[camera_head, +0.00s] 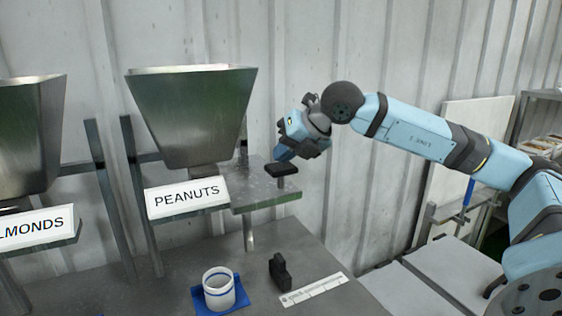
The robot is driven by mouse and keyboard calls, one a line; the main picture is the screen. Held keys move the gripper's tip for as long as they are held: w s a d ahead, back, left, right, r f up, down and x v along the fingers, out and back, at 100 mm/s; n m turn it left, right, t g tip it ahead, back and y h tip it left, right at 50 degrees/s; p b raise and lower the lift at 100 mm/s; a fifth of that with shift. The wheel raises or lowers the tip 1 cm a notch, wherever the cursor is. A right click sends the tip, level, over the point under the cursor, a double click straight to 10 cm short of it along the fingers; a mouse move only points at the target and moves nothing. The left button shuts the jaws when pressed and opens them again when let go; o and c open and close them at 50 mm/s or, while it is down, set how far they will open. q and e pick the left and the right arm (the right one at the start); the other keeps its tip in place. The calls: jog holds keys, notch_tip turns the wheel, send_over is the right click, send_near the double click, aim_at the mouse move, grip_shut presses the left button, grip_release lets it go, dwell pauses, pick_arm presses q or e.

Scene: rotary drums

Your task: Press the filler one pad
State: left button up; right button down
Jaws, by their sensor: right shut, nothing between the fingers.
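A dark flat pad (282,170) sits on a short post on a metal shelf, to the right of the PEANUTS hopper (190,115). No label on the pad is readable, so I cannot tell if it is the filler one pad. My right gripper (282,155) is shut and empty, pointing down just above the pad. I cannot tell whether its tips touch the pad. My left gripper is not in view.
A white cup with blue bands (219,288) stands on a blue mat (240,301) below the PEANUTS label (186,197). A small black block (280,272) and a white ruler-like strip (314,290) are beside it. The ALMONDS hopper (30,135) stands left.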

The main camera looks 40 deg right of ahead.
jog(key=shift+f+b, duration=0.9)
dwell(0.4)
jog(key=shift+r, duration=0.1)
jog(key=shift+r+p, duration=1.05)
jog(key=shift+r, duration=0.4)
jog(key=shift+r+p, duration=0.4)
jog(key=shift+r, duration=0.25)
jog(key=shift+r, duration=0.25)
notch_tip(320, 180, up, 4)
jog(key=p, duration=0.3)
jog(key=shift+r+p, duration=0.25)
jog(key=shift+p, duration=0.1)
